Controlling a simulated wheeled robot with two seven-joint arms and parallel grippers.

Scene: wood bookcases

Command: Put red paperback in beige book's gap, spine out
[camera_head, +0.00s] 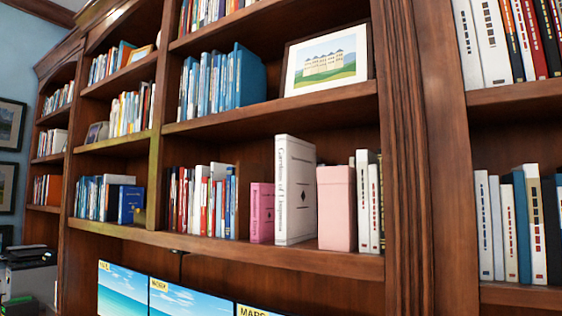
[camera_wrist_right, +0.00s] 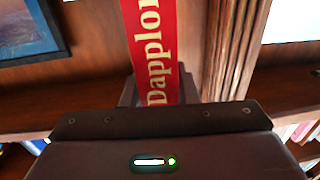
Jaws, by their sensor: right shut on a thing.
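In the right wrist view, my right gripper (camera_wrist_right: 158,94) is shut on a red paperback (camera_wrist_right: 150,40). The book's red face or spine with pale lettering "Dapplor" points at the wrist camera and runs up out of the frame. In the head view, a thick cream-beige book (camera_head: 295,190) stands upright on the middle shelf, its lettered spine facing out. A pink book (camera_head: 262,212) stands to its left and a pink box-like block (camera_head: 337,208) to its right, close beside it. Neither gripper shows in the head view.
The shelf (camera_head: 270,258) also holds a row of mixed books (camera_head: 200,200) at left and white books (camera_head: 368,200) at right. A framed castle picture (camera_head: 328,62) stands on the shelf above. A thick wooden upright (camera_head: 425,150) bounds the bay on the right.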

